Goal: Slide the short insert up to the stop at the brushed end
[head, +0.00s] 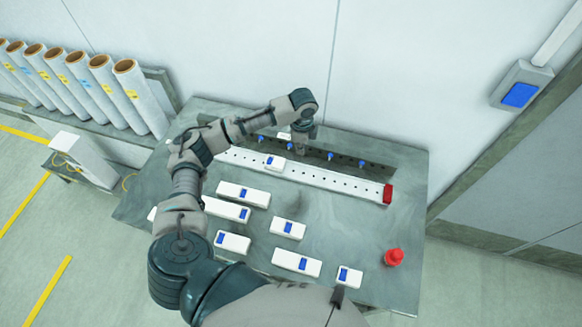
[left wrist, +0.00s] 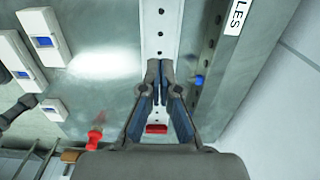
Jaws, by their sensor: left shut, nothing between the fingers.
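A white rail (head: 330,179) with a row of holes runs along the back of the table and ends at a red block (head: 387,194) on the right. A short white insert (head: 279,164) with a blue patch sits on the rail, left of my left gripper (head: 300,149). The gripper is shut and empty over the rail's back side. In the left wrist view its fingertips (left wrist: 160,65) meet above the rail (left wrist: 160,25), and the red block (left wrist: 156,129) shows between the fingers. The insert is not visible there. My right gripper is not in view. I cannot tell which rail end is brushed.
Several white inserts with blue patches, such as one at the front (head: 297,263), lie on the table (head: 345,225). A red knob (head: 394,257) stands front right. A dark strip with blue pegs (head: 361,163) runs behind the rail. Rolls (head: 139,95) stand at left.

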